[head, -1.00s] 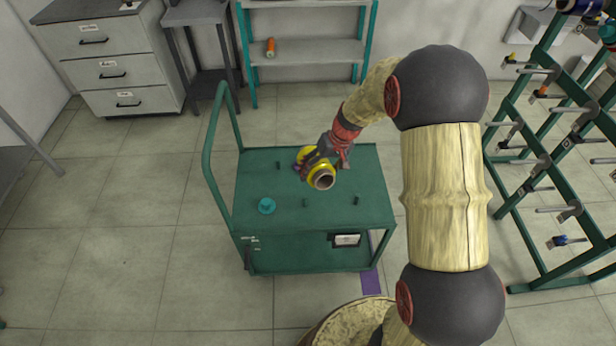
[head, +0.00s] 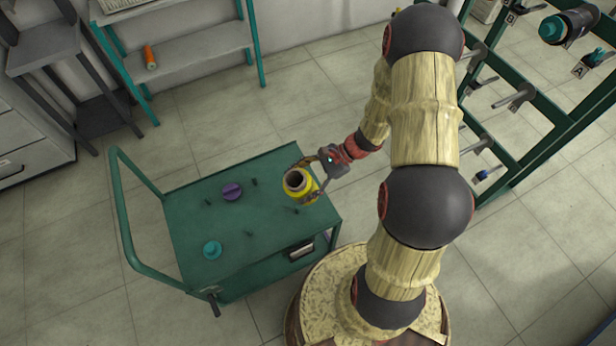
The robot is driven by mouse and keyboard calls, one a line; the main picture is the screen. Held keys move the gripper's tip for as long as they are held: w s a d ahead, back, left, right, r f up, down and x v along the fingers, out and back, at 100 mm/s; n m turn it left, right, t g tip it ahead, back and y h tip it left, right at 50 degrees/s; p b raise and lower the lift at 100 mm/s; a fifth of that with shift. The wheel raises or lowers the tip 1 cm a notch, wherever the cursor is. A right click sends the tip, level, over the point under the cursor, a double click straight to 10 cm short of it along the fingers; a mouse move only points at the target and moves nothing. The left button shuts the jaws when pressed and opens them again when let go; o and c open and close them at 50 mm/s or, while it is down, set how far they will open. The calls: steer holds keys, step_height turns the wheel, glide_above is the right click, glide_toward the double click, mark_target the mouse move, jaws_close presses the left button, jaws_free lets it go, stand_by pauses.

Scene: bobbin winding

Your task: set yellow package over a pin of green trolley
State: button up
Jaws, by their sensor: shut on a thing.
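The yellow package (head: 296,189) is a short yellow spool with a brown tube and a dark open bore facing up towards the camera. My gripper (head: 309,180) is shut on it, with fingers around its sides, coming from the right. It is at the right part of the top deck of the green trolley (head: 190,225). It looks to be above the deck, but its height and any pin beneath it are hidden. Bare dark pins show at the back (head: 254,182), left (head: 208,202), front (head: 248,234) and right (head: 296,211), the last just below the package in the picture.
A purple piece (head: 232,191) sits mid-deck and a teal piece (head: 212,250) near the front left. The trolley's handle (head: 125,220) rises at the left. A grey shelf (head: 180,62) holds an orange spool (head: 150,57). A green peg rack (head: 540,140) stands at right.

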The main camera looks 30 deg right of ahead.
steer(key=r, duration=0.1)
steer(key=w+m+t+y, duration=0.1)
steer(key=r+m+y, duration=0.1)
steer(key=shift+w+a+r+t, duration=0.15)
steer(key=shift+a+r+t, duration=0.15)
steer(key=shift+r+t, duration=0.1)
steer(key=shift+a+r+m+y, duration=0.1)
steer(key=shift+m+y, duration=0.2)
steer(key=shift+y, duration=0.1)
steer(key=shift+f+b, duration=0.45)
steer(key=shift+f, duration=0.1)
step_height(320, 180, down, 6)
steer(key=b, duration=0.4)
steer(key=shift+b, duration=0.4)
steer(key=shift+r, duration=0.15)
steer(key=shift+f+b, duration=1.7)
steer(key=shift+f, duration=1.3)
